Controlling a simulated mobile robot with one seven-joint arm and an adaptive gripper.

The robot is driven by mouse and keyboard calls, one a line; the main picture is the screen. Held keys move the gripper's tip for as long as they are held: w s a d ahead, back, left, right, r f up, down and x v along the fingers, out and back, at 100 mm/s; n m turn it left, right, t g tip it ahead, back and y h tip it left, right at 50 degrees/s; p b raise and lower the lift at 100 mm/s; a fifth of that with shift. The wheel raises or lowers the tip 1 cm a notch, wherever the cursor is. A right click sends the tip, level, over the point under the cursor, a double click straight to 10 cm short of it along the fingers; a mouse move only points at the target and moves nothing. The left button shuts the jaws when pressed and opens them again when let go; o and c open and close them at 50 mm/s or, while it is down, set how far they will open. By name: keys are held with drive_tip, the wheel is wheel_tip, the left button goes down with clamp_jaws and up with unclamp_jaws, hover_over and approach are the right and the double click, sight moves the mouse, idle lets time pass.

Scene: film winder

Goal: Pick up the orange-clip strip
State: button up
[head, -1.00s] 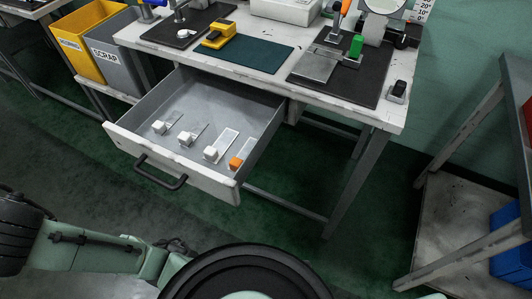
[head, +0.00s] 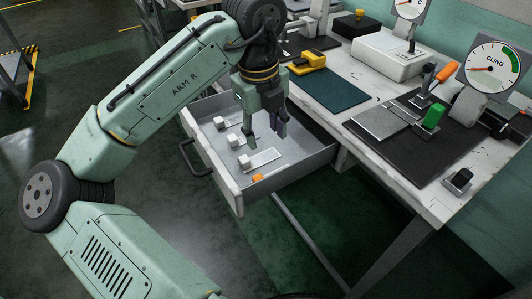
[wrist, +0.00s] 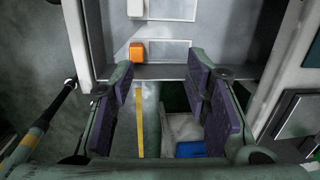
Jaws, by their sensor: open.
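The orange-clip strip lies flat on the drawer floor beside the drawer's near side wall. Its orange clip (head: 257,178) shows just above that wall in the head view; most of its strip is hidden there. In the wrist view the orange clip (wrist: 137,51) and its pale strip (wrist: 168,51) are both visible, ahead of the fingertips. My gripper (head: 267,138) is open and empty, pointing down over the drawer. In the wrist view my gripper (wrist: 160,82) has its purple pads spread wide, with the drawer wall and floor below showing between them.
The open drawer (head: 233,192) also holds several white-clip strips, one (head: 260,159) beside the orange one. The bench top (head: 385,160) bears a green mat (head: 330,89), a yellow tool (head: 308,63), a dark mat with a green-handled device and a CLING dial (head: 493,68).

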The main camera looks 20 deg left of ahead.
sight(259, 178)
drive_tip(key=shift+s+a+f+g, duration=0.3)
drive_tip(key=shift+s+f, duration=0.3)
drive_tip(key=shift+s+a+f+g, duration=0.25)
drive_tip(key=shift+s+f+g, duration=0.05)
drive_tip(key=shift+s+f, duration=0.3)
wheel_tip(259, 178, down, 4)
drive_tip(key=shift+w+r, duration=0.1)
drive_tip(key=shift+r, duration=0.1)
drive_tip(key=f, duration=0.4)
drive_tip(key=shift+s+d+f+p, duration=0.3)
drive_tip(key=shift+s+d+p, duration=0.05)
drive_tip(key=shift+s+p, duration=0.05)
drive_tip(key=shift+f, duration=0.55)
drive_tip(key=shift+c, duration=0.5)
clamp_jaws()
